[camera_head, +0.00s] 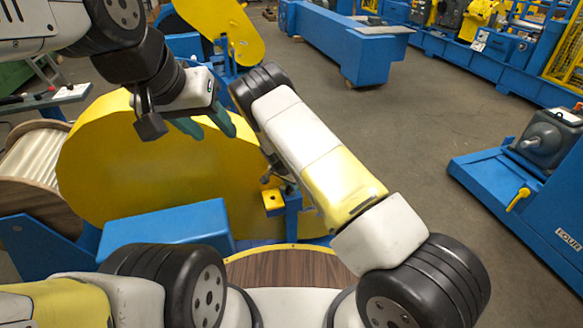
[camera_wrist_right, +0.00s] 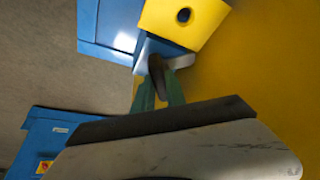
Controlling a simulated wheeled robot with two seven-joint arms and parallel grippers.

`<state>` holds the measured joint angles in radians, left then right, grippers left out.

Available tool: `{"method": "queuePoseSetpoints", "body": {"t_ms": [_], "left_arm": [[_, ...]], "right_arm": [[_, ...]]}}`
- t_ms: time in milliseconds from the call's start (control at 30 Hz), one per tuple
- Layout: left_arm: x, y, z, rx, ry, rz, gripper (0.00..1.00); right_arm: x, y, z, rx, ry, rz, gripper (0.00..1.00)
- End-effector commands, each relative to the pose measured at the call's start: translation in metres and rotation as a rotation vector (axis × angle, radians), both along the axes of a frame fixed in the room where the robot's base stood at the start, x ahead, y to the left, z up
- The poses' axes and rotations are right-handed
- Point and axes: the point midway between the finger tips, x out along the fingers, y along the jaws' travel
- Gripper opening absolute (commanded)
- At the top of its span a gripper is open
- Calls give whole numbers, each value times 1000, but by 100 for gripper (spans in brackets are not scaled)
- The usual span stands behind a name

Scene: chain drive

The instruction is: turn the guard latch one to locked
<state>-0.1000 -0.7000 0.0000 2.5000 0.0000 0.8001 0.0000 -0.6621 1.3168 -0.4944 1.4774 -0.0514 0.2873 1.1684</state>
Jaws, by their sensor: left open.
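The large yellow guard (camera_head: 140,165) fills the left middle of the head view. Beside its right edge is a small yellow block (camera_head: 273,199) on a blue bracket (camera_head: 292,212); the block, with a dark hole, also shows in the right wrist view (camera_wrist_right: 170,22). A dark lever (camera_wrist_right: 157,72), apparently the latch handle, lies just below that block. The green fingers of my right gripper (camera_wrist_right: 159,93) are on either side of the lever; whether they grip it is unclear. In the head view my right arm largely hides them. My left gripper (camera_head: 205,124) is open and empty before the guard.
A blue box (camera_head: 165,232) and a wooden reel (camera_head: 30,165) stand by the guard at left. A blue machine base (camera_head: 520,195) with a grey motor (camera_head: 552,137) stands at right. Grey floor (camera_head: 420,120) between is clear.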

Motion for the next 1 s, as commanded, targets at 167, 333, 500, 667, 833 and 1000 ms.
{"method": "queuePoseSetpoints", "body": {"t_ms": [167,333,500,667,833,1000], "left_arm": [[0,0,0,0,0,0,47],[0,0,0,0,0,0,47],[0,0,0,0,0,0,47],[0,0,0,0,0,0,47],[0,0,0,0,0,0,47],[0,0,0,0,0,0,47]], "right_arm": [[0,0,0,1,-1,0,0],[0,0,0,1,-1,12,0],[0,0,1,1,0,63,0],[-1,-1,0,2,1,160,0],[-1,-3,1,3,0,304,0],[-1,-4,1,3,-1,465,0]]}}
